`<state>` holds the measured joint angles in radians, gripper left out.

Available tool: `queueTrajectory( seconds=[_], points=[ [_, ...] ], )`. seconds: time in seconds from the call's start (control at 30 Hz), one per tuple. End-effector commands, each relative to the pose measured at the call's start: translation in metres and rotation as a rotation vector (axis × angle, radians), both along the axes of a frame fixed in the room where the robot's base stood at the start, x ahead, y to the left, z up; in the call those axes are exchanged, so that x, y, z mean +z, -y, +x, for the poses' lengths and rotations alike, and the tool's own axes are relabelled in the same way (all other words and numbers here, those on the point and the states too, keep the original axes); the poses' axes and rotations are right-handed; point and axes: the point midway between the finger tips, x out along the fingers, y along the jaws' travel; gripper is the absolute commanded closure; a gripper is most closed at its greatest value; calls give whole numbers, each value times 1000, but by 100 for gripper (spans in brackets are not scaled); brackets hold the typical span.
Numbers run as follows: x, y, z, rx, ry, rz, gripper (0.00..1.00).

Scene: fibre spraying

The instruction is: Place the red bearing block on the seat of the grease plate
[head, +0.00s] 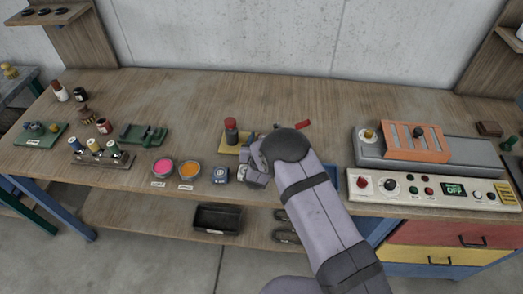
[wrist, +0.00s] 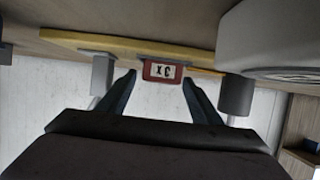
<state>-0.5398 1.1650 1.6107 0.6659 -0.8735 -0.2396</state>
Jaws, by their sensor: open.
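A small red block (wrist: 162,71) with a white label sits at the edge of a yellow plate (wrist: 100,44) in the wrist view. My gripper (wrist: 159,77) is open, with one finger on each side of the block. I cannot tell whether the fingers touch it. In the head view the yellow plate (head: 228,149) lies mid-bench, beside my gripper (head: 253,173), and the block is not clearly visible behind my arm. I cannot tell from these views whether the yellow plate is the grease plate, and its seat is not clear.
A dark cylinder with a red top (head: 231,128) stands on the yellow plate. A control panel (head: 430,188) is at right.

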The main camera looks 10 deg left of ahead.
Motion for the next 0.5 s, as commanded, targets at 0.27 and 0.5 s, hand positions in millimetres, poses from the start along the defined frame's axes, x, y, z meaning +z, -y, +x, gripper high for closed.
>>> queueTrajectory(
  seconds=[0.27,0.5],
  points=[
    [14,-1,-37,4,1,-1,41],
    [28,0,-70,2,2,0,41]
  ],
)
